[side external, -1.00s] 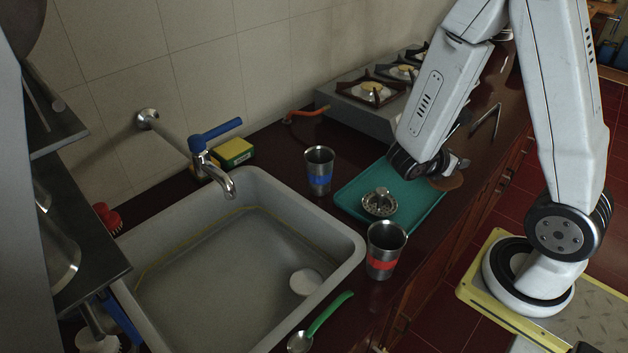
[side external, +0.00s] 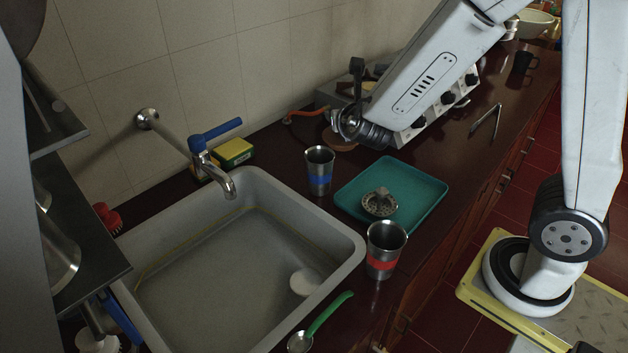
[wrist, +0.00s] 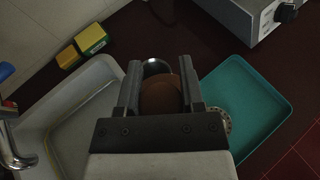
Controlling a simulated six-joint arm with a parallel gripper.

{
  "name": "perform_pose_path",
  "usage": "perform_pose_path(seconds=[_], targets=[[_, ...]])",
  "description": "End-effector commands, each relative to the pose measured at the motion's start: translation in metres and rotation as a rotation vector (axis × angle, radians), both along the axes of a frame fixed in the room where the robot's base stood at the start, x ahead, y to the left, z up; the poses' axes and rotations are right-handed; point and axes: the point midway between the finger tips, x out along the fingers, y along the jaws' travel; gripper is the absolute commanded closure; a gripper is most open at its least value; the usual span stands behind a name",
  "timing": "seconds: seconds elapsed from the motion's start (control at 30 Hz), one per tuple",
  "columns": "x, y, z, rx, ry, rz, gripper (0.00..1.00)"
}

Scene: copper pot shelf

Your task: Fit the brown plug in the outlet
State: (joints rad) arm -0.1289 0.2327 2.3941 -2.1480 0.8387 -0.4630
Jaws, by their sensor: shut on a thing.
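The brown plug (side external: 341,139), a flat round disc, is held in my gripper (side external: 345,124) above the counter, behind the blue-banded cup. In the wrist view the plug (wrist: 160,97) shows between the two fingers of my gripper (wrist: 159,74), which is shut on it. The grey sink (side external: 352,247) is at the left of the side view. A pale round patch (side external: 305,282) on its floor at the right looks like the outlet; its opening cannot be made out. The wrist view shows part of the sink (wrist: 98,72), but not this patch.
A steel cup with a blue band (side external: 319,172) stands between sink and teal tray (side external: 428,202). A red-banded cup (side external: 383,250) stands by the sink's right corner. The tap (side external: 215,170) overhangs the sink's back. A green-handled spoon (side external: 328,313) lies in front.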

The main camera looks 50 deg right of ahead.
Motion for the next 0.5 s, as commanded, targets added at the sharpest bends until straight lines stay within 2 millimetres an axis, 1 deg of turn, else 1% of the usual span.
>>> perform_pose_path(seconds=[0.03,0.1,0.2,0.33,0.5], targets=[[0.007,0.011,0.007,0.001,-0.004,0.062,1.00],[0.014,0.024,0.014,0.000,-0.004,0.136,1.00],[0.021,0.039,0.022,0.000,-0.001,0.216,1.00],[0.026,0.051,0.028,0.000,-0.001,0.281,1.00],[0.028,0.056,0.030,0.000,0.000,0.313,1.00]])
